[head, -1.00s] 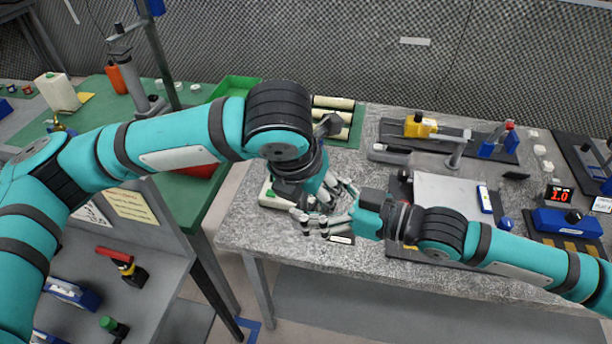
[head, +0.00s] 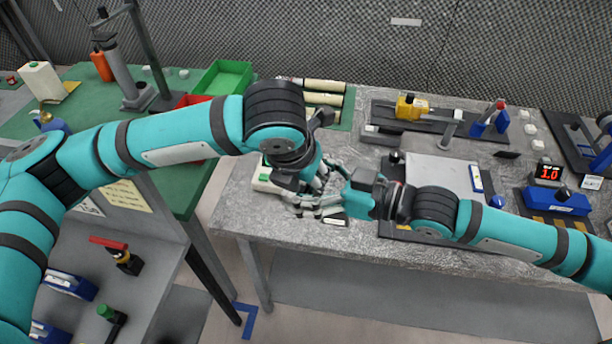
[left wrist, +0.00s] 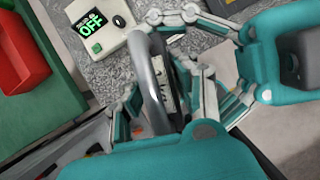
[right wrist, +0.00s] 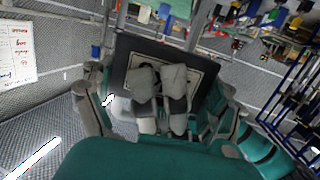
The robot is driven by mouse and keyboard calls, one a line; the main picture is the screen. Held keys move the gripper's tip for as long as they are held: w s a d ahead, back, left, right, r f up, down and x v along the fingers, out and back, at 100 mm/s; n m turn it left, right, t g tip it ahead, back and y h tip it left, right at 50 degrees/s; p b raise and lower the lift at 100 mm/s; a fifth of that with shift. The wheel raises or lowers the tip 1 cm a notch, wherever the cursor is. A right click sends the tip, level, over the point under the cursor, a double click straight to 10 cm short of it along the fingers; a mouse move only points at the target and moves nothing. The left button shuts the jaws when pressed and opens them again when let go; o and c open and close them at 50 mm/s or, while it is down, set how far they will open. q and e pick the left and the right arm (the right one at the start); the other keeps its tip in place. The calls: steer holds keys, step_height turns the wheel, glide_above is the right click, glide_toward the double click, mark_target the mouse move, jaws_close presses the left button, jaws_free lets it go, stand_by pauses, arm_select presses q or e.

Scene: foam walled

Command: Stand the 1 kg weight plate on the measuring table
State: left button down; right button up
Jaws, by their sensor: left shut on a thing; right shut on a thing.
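The speckled grey table (head: 240,210), which I take as the measuring table, fills the middle and right of the head view. My left gripper (head: 318,190) and my right gripper (head: 342,192) meet above its front left part. In the left wrist view a dark plate with a pale label (left wrist: 167,88) and a grey curved bar stands between the fingers of my left gripper (left wrist: 178,88); it seems to be the weight plate. In the right wrist view a dark flat square face (right wrist: 124,58) shows beyond my right gripper (right wrist: 160,100). Both grippers are shut; fingers hide most of the plate.
A white device reading OFF (left wrist: 97,28) stands close to the left gripper. A light grey block (head: 440,175), a yellow clamp tool (head: 411,106) and a red 1.0 display (head: 548,172) occupy the table's right and back. A green table (head: 195,185) adjoins at left.

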arm_select(q)
steer(key=shift+r, duration=0.15)
arm_select(e)
steer(key=o, duration=1.5)
steer(key=shift+r, duration=0.15)
steer(key=shift+d, duration=0.1)
